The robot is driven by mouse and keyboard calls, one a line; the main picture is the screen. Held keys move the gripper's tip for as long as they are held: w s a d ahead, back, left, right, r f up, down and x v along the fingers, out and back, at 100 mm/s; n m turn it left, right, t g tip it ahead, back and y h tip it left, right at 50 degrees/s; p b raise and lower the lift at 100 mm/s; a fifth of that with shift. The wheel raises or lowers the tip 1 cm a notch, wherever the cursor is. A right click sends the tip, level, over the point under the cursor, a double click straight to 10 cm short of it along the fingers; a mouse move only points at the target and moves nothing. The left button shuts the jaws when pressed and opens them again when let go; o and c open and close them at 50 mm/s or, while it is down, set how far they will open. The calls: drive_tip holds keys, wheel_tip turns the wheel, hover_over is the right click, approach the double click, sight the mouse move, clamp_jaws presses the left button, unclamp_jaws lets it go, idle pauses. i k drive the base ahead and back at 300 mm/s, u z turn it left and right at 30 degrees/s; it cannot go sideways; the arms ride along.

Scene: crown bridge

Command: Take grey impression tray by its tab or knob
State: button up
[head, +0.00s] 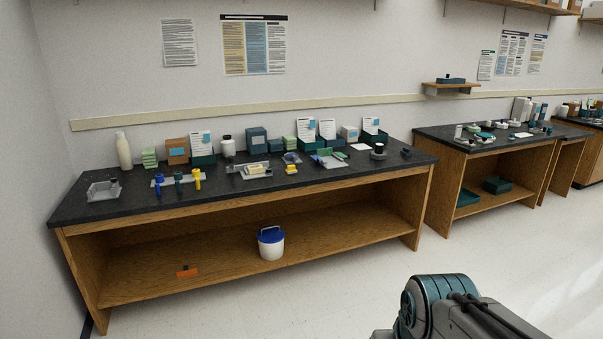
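A light grey open tray-like piece (103,192) with a small dark part at its right rear sits at the left end of the near dark-topped bench. It may be the grey impression tray, but it is too small to be sure. A second grey tray (238,174) with pale and yellow items lies mid-bench, and a third grey tray (338,163) with green items lies right of it. Part of my arm shows at the bottom right, well in front of the bench. My gripper's fingers are not in view.
The near bench (130,204) carries a white bottle (123,151), blue, green and yellow upright pieces, and boxes along the back. A white bucket with a blue lid (271,244) stands on its lower shelf. Another bench (470,144) stands right. The floor in front is clear.

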sight(290, 158)
drive_tip(key=u, duration=0.05)
drive_tip(key=i, duration=1.6)
drive_tip(key=u, duration=0.35)
drive_tip(key=i, duration=2.5)
drive_tip(key=u, duration=0.25)
